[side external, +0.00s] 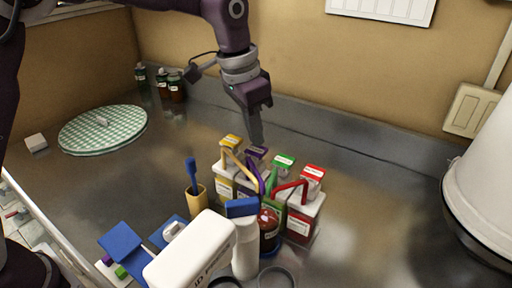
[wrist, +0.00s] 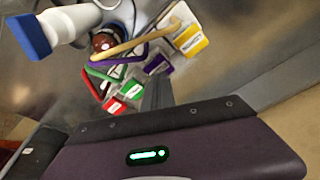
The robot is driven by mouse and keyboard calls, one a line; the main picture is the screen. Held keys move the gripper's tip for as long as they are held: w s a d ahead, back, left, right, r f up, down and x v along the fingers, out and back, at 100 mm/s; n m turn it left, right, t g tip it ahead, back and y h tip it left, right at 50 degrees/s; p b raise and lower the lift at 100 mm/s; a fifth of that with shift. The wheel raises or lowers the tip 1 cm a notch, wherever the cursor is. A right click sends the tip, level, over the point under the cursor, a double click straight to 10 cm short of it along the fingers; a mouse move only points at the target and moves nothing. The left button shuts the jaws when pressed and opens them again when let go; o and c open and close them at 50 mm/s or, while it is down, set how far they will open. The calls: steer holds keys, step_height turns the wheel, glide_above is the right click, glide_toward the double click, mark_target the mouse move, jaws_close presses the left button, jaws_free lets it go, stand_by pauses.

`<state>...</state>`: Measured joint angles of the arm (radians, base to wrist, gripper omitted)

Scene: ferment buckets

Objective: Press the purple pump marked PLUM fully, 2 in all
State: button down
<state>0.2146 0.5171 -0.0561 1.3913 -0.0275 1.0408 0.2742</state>
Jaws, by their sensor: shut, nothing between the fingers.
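The purple pump (side external: 257,153) stands in a row of bottles between the yellow pump (side external: 231,142) and the green pump (side external: 283,162), with the red pump (side external: 312,173) at the right end. Its white-labelled purple head also shows in the wrist view (wrist: 157,65), its lettering too small to read. My gripper (side external: 257,140) is shut and empty, pointing down with its fingertips just above or behind the purple head. I cannot tell whether they touch. The purple bottle's body is mostly hidden by its neighbours. In the wrist view the shut fingers (wrist: 156,92) end close to the purple head.
A dark red jar (side external: 269,222) stands under the spouts. In front are a white bottle with a blue top (side external: 244,240), a white container (side external: 190,255) and a brush in a yellow cup (side external: 195,190). A white bucket (side external: 485,190) stands right.

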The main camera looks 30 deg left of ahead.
steer(key=shift+r, duration=3)
steer(key=s+a+r+n+t, duration=0.1)
steer(key=s+a+r+n, duration=0.2)
steer(key=s, duration=0.4)
steer(key=s+a+r+t, duration=0.1)
steer(key=s+a+r, duration=0.2)
steer(key=s+a, duration=0.35)
steer(key=s+a+f+n, duration=0.1)
steer(key=s+f, duration=0.2)
steer(key=s, duration=0.5)
steer(key=s+a+f+n+t+y, duration=0.1)
steer(key=s+f, duration=0.3)
steer(key=s, duration=0.4)
steer(key=shift+s+a+f+n+t, duration=0.15)
steer(key=shift+a+f+n+t, duration=0.15)
steer(key=shift+a+n, duration=0.3)
